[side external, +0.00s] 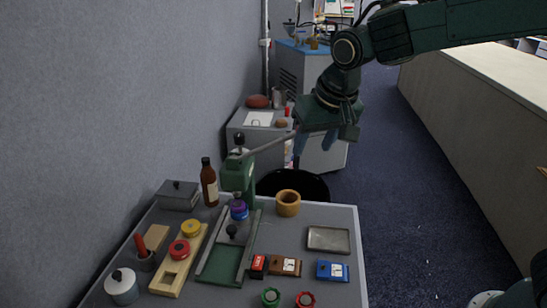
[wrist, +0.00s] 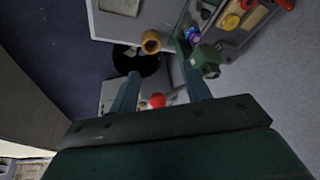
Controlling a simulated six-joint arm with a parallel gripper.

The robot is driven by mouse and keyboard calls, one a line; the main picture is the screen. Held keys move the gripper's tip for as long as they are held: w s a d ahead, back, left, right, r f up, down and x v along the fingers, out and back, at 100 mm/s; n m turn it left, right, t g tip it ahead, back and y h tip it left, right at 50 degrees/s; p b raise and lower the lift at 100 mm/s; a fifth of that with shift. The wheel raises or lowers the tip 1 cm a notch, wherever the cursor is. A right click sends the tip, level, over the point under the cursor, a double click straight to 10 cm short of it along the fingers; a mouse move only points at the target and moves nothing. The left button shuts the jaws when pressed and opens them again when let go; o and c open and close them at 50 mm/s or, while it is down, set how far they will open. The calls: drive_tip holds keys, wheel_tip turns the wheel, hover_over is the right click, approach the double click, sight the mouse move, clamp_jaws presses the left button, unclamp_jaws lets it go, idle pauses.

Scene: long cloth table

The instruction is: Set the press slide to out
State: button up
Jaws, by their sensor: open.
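The green press (side external: 238,175) stands at the back of the grey table, with a long grey lever (side external: 272,144) reaching up and right. Its slide is a plate with a dark knob (side external: 232,231) in a grey rail frame (side external: 208,262) over a green bed. The knob sits at the rear, near the press; a purple-blue cylinder (side external: 238,209) is just behind it. My gripper (side external: 315,141) is open and empty, above and behind the table near the lever's end. In the wrist view, the press (wrist: 205,60) is beside the right finger of my gripper (wrist: 160,85).
A brown bottle (side external: 209,183) and grey box (side external: 178,195) stand left of the press. A yellow-brown cup (side external: 288,203) is to its right. A wooden board (side external: 168,283) with coloured discs lies left of the rails. A tray (side external: 328,239) and small boxes lie right.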

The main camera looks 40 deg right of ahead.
drive_tip(key=w+a+f, duration=0.6)
drive_tip(key=a, duration=0.1)
drive_tip(key=m+h, duration=0.1)
drive_tip(key=m, duration=0.1)
approach(231, 228)
drive_tip(key=d+v, duration=0.1)
drive_tip(key=v, duration=0.4)
drive_tip(key=shift+a+r, duration=0.15)
drive_tip(key=shift+a, duration=0.45)
drive_tip(key=shift+w, duration=0.1)
drive_tip(key=shift+n, duration=0.3)
drive_tip(key=shift+x, duration=6.85)
drive_tip(key=shift+d, duration=0.15)
drive_tip(key=shift+c, duration=0.5)
drive_tip(key=shift+s, duration=0.25)
clamp_jaws()
